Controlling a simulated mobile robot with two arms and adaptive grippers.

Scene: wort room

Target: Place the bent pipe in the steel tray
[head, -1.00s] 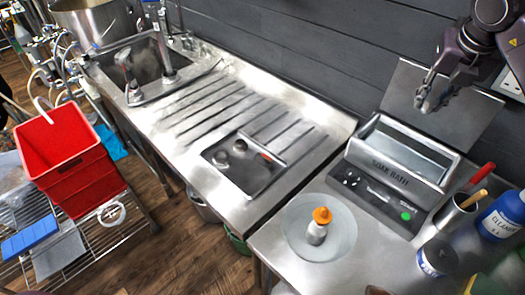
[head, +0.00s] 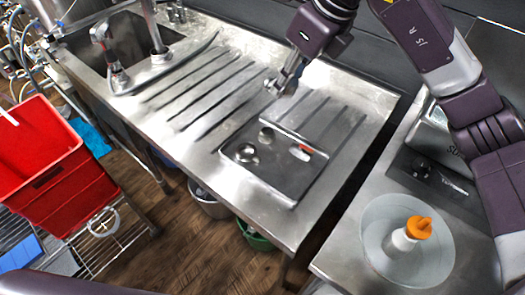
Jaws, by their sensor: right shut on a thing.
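The steel tray (head: 284,187) is a shallow rectangular tray on the ribbed drainboard, right of the sink. It holds small round metal parts (head: 246,153) and an orange-and-white piece (head: 303,151). My right gripper (head: 284,86) is shut on a small steel-coloured piece, which appears to be the bent pipe (head: 275,87); the fingers hide much of it and its shape is hard to make out. The gripper points down over the drainboard, just beyond the tray's far edge and apart from it. My left gripper is not in view.
A glass dish (head: 378,262) with an orange-capped bottle (head: 404,235) stands on the right bench. The soak bath (head: 431,133) is partly hidden behind my right arm. The sink (head: 115,45) and a red crate (head: 60,170) are at left. The ribbed drainboard (head: 190,95) is largely clear.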

